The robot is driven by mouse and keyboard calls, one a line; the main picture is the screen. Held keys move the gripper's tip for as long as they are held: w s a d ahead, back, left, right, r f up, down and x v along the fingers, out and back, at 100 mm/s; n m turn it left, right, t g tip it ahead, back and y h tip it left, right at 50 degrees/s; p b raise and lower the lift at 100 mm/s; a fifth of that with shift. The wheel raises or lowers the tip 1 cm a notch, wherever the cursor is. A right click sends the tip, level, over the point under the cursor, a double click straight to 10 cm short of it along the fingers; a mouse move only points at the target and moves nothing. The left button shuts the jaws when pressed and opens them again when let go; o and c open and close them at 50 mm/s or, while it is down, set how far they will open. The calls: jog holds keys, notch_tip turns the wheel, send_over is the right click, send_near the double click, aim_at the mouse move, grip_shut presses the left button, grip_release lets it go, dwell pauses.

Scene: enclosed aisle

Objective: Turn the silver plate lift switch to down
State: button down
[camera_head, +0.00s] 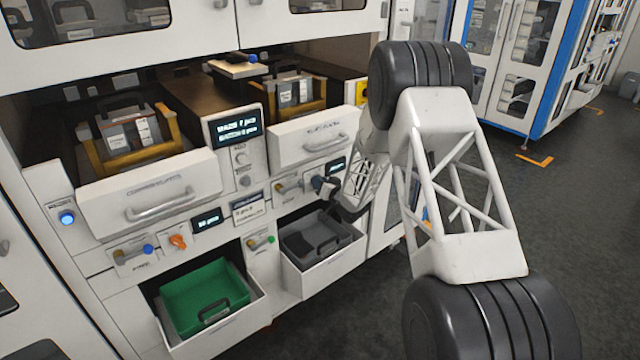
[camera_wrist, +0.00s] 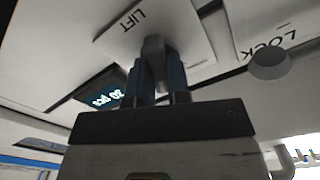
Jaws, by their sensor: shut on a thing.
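The pale plate marked LIFT (camera_wrist: 187,32) is near the top of the wrist view, with its lettering turned over. A grey switch handle (camera_wrist: 153,46) stands out from it. My gripper (camera_wrist: 157,70) is shut on this handle, with one dark blue finger on each side. In the head view my gripper (camera_head: 324,187) is at the right unit's front panel, above the grey bin. There it hides the lift switch, so the switch's direction is hard to tell.
A LOCK plate (camera_wrist: 262,38) with a round grey knob (camera_wrist: 268,65) is beside the lift plate. A small display (camera_wrist: 107,94) reads 30 pcs. Below the panel are open drawers with a grey bin (camera_head: 312,243) and a green bin (camera_head: 203,297).

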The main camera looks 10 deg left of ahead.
jog(key=n, duration=1)
jog(key=shift+s+a+n, duration=0.15)
jog(key=shift+n, duration=0.25)
jog(key=c, duration=1.1)
grip_release()
jog(key=shift+v, duration=3.95)
jog(key=shift+r, duration=0.1)
